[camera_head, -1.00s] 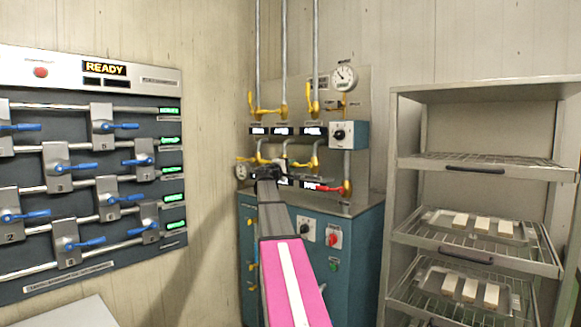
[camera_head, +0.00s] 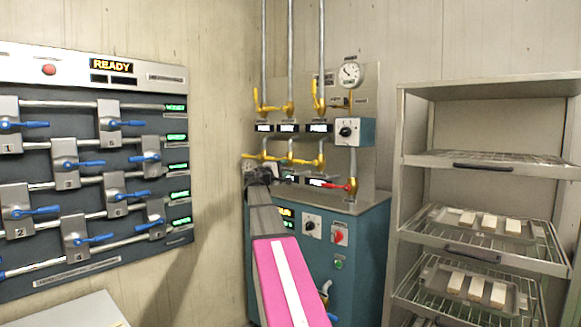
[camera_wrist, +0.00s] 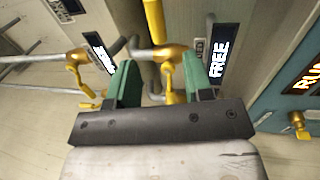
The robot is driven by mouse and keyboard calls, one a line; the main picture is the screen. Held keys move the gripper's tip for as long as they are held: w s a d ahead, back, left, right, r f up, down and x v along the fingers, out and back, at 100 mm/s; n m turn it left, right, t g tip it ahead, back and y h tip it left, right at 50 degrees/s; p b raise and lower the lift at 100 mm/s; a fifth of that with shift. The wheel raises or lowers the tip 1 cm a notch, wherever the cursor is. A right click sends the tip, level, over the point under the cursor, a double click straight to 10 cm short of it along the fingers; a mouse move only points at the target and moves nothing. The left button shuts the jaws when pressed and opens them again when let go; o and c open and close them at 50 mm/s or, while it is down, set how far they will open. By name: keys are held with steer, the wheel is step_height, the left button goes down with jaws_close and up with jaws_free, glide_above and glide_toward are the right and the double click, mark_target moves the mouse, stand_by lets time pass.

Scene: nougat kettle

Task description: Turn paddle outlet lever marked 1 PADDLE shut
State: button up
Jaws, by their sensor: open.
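My gripper (camera_head: 262,174) is at the lower left of the kettle's valve panel, in front of the lower row of yellow levers. In the wrist view its two green fingers (camera_wrist: 158,68) are open and apart. A yellow lever (camera_wrist: 168,84) on a brass valve shows in the gap between them; I cannot tell whether they touch it. Another yellow-handled valve (camera_wrist: 78,74) is left of the fingers. A display reading FREE (camera_wrist: 219,64) is just right of the right finger. I cannot read a 1 PADDLE mark, so which lever carries it is unclear.
A red lever (camera_head: 335,185) is to the right on the same panel. The teal cabinet (camera_head: 365,235) is below. A board of blue levers (camera_head: 90,65) is on the left wall. A rack with trays (camera_head: 480,160) stands at the right. An upper yellow lever (camera_wrist: 153,20) is beyond the fingers.

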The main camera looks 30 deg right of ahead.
steer(key=shift+v, duration=1.1)
steer(key=shift+f, duration=0.1)
steer(key=s+a+f+m+g+y, duration=0.1)
steer(key=s+a+f+y, duration=0.3)
steer(key=f, duration=0.8)
steer(key=s+a+f+m+g+y, duration=0.1)
steer(key=s+a+f+y, duration=0.3)
steer(key=f, duration=0.9)
steer(key=s+a+f+m+g+y, duration=0.15)
steer(key=a+f, duration=0.45)
steer(key=f, duration=0.6)
steer(key=s+a+f+m+g+y, duration=0.1)
steer(key=s+a+f+g+y, duration=0.3)
steer(key=s+a+f+y, duration=0.5)
steer(key=s+a+f, duration=0.7)
steer(key=s+f, duration=0.3)
steer(key=shift+a, duration=0.35)
steer(key=shift+s+d+f, duration=0.1)
